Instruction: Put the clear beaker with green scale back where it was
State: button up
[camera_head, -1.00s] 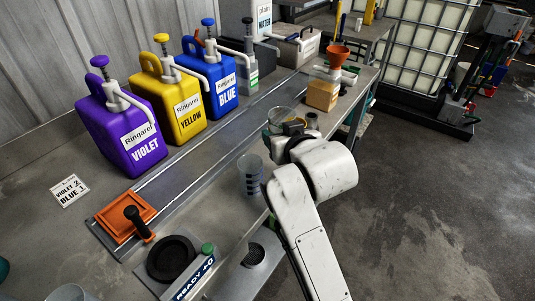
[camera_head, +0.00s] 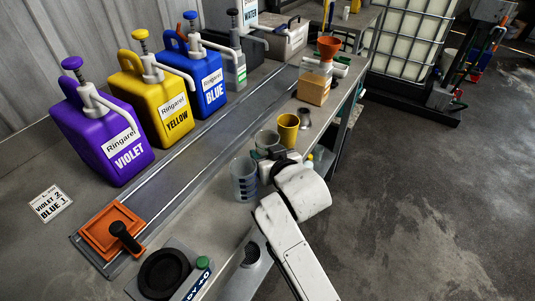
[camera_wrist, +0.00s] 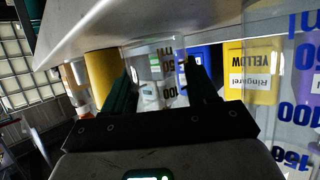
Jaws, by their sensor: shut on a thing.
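My gripper (camera_head: 268,158) is shut on a clear beaker (camera_head: 266,139), low over the right edge of the bench. In the wrist view, which is upside down, this beaker (camera_wrist: 152,62) sits between my two dark green fingers, with dark scale marks of 50 and 100; their exact colour is hard to tell. Its base is close to the bench top; I cannot tell whether it touches. Another clear beaker (camera_head: 244,180) with dark bands stands just left of my gripper; it shows large with blue-violet marks in the wrist view (camera_wrist: 290,100). A yellow cup (camera_head: 288,130) stands just behind the held beaker.
Violet (camera_head: 105,130), yellow (camera_head: 155,100) and blue (camera_head: 200,75) pump jugs line the back of the bench. A small metal cup (camera_head: 305,117) and a box with an orange funnel (camera_head: 314,88) stand farther right.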

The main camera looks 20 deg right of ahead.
jog(key=shift+f, duration=0.2)
jog(key=o, duration=0.8)
jog(key=shift+c, duration=0.2)
jog(key=shift+r, duration=0.1)
jog(key=shift+s+r, duration=0.1)
jog(key=v, duration=1.2)
